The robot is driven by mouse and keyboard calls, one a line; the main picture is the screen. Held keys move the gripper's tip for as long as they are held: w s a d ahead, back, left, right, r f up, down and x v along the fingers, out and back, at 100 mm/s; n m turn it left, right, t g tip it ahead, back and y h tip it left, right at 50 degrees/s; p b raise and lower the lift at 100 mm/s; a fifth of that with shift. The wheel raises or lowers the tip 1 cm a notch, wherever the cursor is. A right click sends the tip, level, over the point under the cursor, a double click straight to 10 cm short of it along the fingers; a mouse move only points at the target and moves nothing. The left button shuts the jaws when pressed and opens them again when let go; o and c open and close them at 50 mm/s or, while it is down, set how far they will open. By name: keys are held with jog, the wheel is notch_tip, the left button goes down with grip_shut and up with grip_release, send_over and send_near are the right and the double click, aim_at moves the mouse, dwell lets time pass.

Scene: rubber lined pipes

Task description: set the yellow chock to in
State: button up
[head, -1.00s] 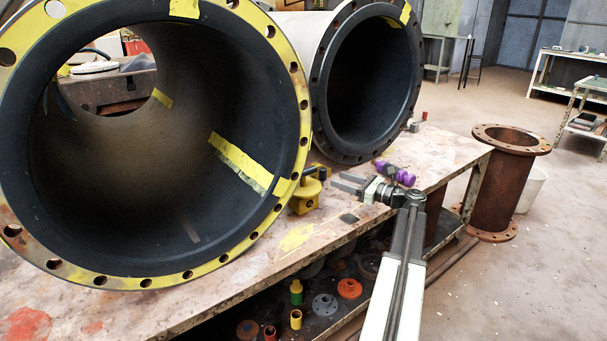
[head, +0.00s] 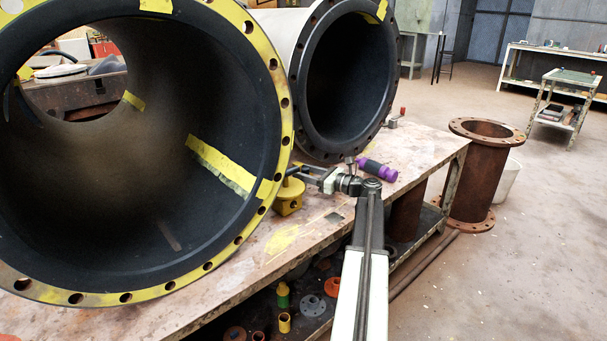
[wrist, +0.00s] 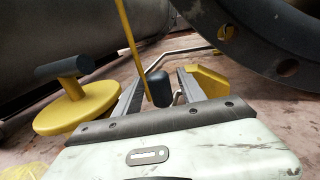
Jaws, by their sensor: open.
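In the head view a yellow fixture (head: 288,199) with a dark handle stands on the bench beside the large yellow-rimmed pipe. My gripper (head: 300,173) is open right by its top. In the wrist view a yellow disc with a dark handle (wrist: 75,104) lies left of my gripper (wrist: 162,76). A thin yellow rod (wrist: 131,45) and a dark rounded knob (wrist: 158,88) show between my open fingers. A yellow angled piece (wrist: 207,83) is at the right finger. I cannot tell which yellow part is the chock, nor whether the fingers touch anything.
The yellow-rimmed pipe (head: 270,110) and a second dark-lined pipe (head: 300,100) stand close to my gripper. A purple cylinder (head: 377,169) lies on the bench (head: 425,150) behind my arm. A rusty flanged pipe (head: 480,175) stands on the floor at right. Open floor lies farther right.

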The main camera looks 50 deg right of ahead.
grip_shut()
dwell(1.4)
